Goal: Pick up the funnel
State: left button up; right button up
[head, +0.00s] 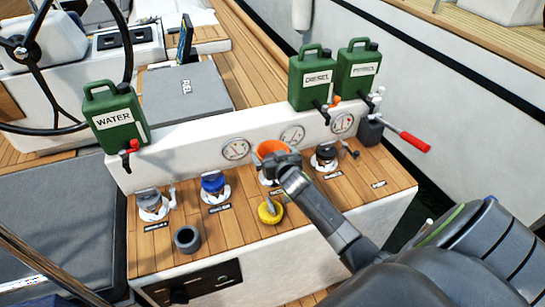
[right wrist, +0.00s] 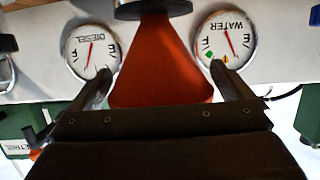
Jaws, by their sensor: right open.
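The orange funnel (head: 268,148) is at the third filler from the left on the wooden-topped console (head: 240,232), wide mouth up. My right gripper (head: 284,163) is at the funnel, its arm coming in from the lower right and covering part of it. In the right wrist view, which looks upside down, the funnel (right wrist: 160,62) shows between the two fingers of the open right gripper (right wrist: 164,76). Its narrow end meets a dark round collar (right wrist: 153,9). I cannot tell whether the fingers touch it. My left gripper is not in view.
Green cans labelled water (head: 114,118), diesel (head: 312,78) and petrol (head: 357,70) stand behind. Beside the funnel are a blue-capped filler (head: 213,184), a dark-capped filler (head: 325,156) and a loose yellow cap (head: 270,212). A grey cup (head: 187,239) stands front left.

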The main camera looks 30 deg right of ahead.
jog(key=shift+w+d+f, duration=0.1)
jog(key=shift+w, duration=0.2)
jog(key=c, duration=0.7)
jog(key=shift+c, duration=0.2)
notch_tip(320, 180, up, 10)
jog(key=shift+p, duration=0.3)
jog(key=shift+r+p, duration=0.65)
jog(key=shift+r, duration=0.05)
jog(key=shift+r+p, duration=0.85)
jog(key=shift+p, duration=0.2)
